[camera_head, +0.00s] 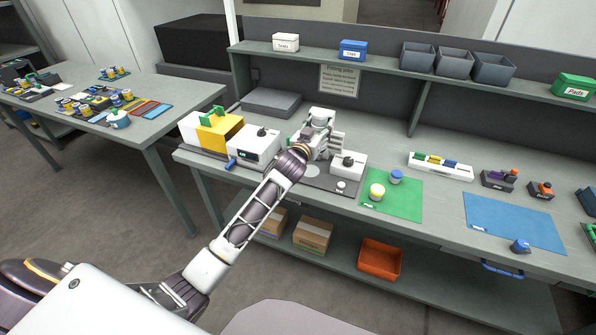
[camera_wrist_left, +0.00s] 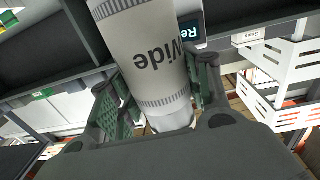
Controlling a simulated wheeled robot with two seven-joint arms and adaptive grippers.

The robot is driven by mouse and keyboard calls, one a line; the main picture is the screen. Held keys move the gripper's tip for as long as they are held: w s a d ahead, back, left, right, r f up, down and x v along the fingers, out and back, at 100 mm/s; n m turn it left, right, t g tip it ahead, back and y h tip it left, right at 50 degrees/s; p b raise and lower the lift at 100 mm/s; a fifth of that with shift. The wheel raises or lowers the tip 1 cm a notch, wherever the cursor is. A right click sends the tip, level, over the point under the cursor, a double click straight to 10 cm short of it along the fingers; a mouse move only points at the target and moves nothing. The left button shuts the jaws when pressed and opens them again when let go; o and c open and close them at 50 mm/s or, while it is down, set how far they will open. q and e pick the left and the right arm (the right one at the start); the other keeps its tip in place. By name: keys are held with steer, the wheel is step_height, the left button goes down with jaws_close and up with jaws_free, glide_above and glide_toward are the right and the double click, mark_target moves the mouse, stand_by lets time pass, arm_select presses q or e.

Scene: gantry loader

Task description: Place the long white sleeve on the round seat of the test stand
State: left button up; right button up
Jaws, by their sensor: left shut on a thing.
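My left gripper (camera_head: 326,143) is over the grey base plate of the test stand on the bench. In the left wrist view the gripper (camera_wrist_left: 158,95) is shut on a white sleeve (camera_wrist_left: 150,60) with grey striped bands and the word "Wide". The sleeve lies between both dark fingers, and its upper end runs out of the picture. In the head view the gripper largely hides it. The test stand's base plate (camera_head: 345,187) carries a white box with a black knob (camera_head: 348,166). A pale round seat (camera_head: 312,171) shows below the gripper. My right gripper is not seen.
A white and yellow machine (camera_head: 213,131) and a white box (camera_head: 254,149) stand left of the stand. A green mat (camera_head: 405,205) with two small jars and a blue mat (camera_head: 515,222) lie to the right. A shelf with bins (camera_head: 416,57) runs behind.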

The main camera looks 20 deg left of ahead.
arm_select(q)
steer(key=shift+s+a+f+n+y, duration=0.1)
steer(key=shift+a+f+n+y, duration=0.1)
steer(key=shift+a, duration=0.4)
steer(key=shift+s+a+f+n+y, duration=0.1)
steer(key=shift+a+y, duration=0.1)
steer(key=shift+a, duration=0.4)
steer(key=shift+f, duration=0.1)
step_height(320, 180, down, 6)
steer(key=shift+f, duration=0.15)
steer(key=shift+f+b, duration=0.35)
steer(key=shift+f, duration=1.45)
steer(key=shift+f, duration=0.15)
steer(key=o, duration=1.4)
steer(key=shift+f, duration=0.1)
